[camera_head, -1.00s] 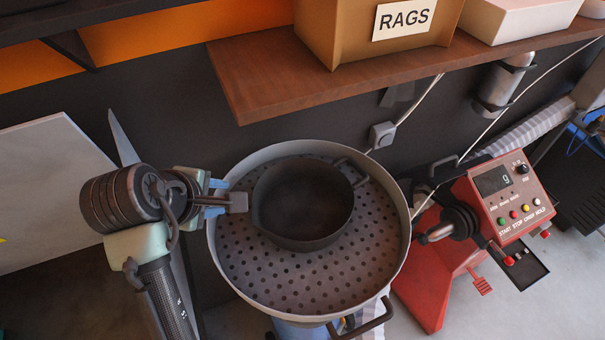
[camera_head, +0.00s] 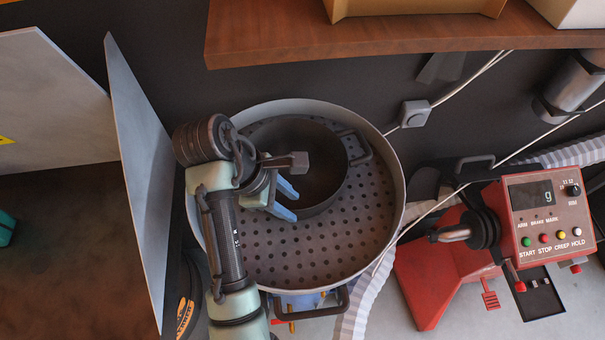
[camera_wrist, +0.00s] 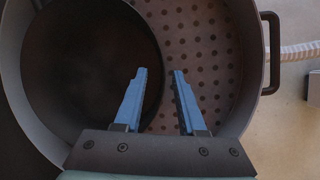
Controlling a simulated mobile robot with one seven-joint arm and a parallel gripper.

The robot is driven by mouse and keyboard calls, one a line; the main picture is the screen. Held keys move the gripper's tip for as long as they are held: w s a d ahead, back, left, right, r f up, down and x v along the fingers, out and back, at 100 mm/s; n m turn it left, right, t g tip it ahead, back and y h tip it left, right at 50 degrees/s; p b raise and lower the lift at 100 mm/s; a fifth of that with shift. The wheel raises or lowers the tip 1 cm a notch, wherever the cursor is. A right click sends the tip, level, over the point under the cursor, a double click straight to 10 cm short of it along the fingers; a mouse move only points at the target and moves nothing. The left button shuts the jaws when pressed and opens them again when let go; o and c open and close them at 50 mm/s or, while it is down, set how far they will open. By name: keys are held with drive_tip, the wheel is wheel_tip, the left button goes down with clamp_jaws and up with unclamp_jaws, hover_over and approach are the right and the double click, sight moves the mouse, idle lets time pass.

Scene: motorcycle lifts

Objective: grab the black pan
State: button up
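The black pan (camera_head: 325,165) is a round dark vessel with a loop handle at its right side. It sits on the perforated floor of a large grey round basin (camera_head: 300,255), and part of its near left rim is hidden by my arm. My gripper (camera_head: 295,206) is open at the pan's near left rim. In the wrist view the pan (camera_wrist: 85,70) fills the left. My gripper's blue fingers (camera_wrist: 160,72) are spread, the left one over the pan's inside and the right one over the perforated floor, with the rim between them. I cannot tell their height or any contact.
A brown wooden shelf (camera_head: 400,30) with boxes overhangs behind the basin. A red machine (camera_head: 450,260) with a button panel stands to the right. Tall grey panels (camera_head: 140,165) stand to the left. The basin has a dark handle (camera_head: 310,308) at its front.

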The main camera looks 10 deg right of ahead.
sight(306, 217)
drive_tip(key=shift+f+b, duration=0.45)
drive_tip(key=shift+f, duration=0.3)
drive_tip(key=shift+b+x, duration=0.4)
drive_tip(key=shift+x, duration=1.9)
drive_tip(key=shift+w, duration=0.15)
drive_tip(key=shift+d, duration=0.1)
drive_tip(key=shift+c, duration=0.3)
clamp_jaws()
drive_tip(key=shift+r, duration=0.1)
